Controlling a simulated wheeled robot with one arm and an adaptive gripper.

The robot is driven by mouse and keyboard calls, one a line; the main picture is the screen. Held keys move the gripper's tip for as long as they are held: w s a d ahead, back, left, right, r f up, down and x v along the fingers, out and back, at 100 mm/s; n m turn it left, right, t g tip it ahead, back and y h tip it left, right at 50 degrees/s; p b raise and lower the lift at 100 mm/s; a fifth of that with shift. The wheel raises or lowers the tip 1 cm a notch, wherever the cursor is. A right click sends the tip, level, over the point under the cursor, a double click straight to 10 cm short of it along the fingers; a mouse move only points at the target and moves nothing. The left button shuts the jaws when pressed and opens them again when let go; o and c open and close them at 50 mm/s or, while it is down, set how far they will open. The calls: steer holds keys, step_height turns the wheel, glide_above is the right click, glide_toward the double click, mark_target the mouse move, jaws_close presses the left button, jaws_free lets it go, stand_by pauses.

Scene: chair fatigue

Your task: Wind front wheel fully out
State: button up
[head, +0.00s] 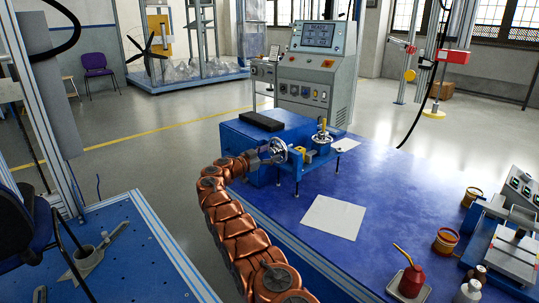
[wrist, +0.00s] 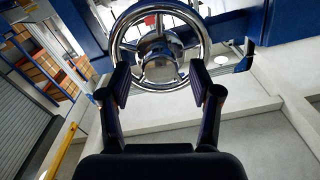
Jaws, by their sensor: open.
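The front wheel (wrist: 205,42) is a shiny chrome handwheel with spokes and a round hub, high in the wrist view. In the head view the wheel (head: 274,151) is on the near side of a blue machine (head: 258,137) on the blue table. My gripper (wrist: 159,84) is open, with its two dark fingers pointing at the lower rim of the wheel, one to each side of the hub. I cannot tell whether the fingers touch the rim. In the head view my gripper (head: 256,160) is beside the wheel, small and partly merged with it.
A white sheet (head: 334,217) lies on the blue table (head: 385,185). A red oil can (head: 412,280) and small pots stand at the front right. A grey control console (head: 318,75) stands behind.

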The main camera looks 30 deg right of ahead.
steer(key=c, duration=1.1)
steer(key=shift+c, duration=0.2)
steer(key=shift+n, duration=0.4)
steer(key=shift+w+a+n, duration=0.1)
steer(key=shift+n, duration=0.9)
steer(key=shift+r+n+p, duration=0.25)
steer(key=shift+n+p, duration=0.4)
steer(key=shift+n, duration=0.55)
steer(key=shift+n+p, duration=0.45)
steer(key=shift+n, duration=0.35)
steer(key=shift+f+n, duration=0.25)
steer(key=shift+n, duration=0.95)
steer(key=shift+f, duration=0.1)
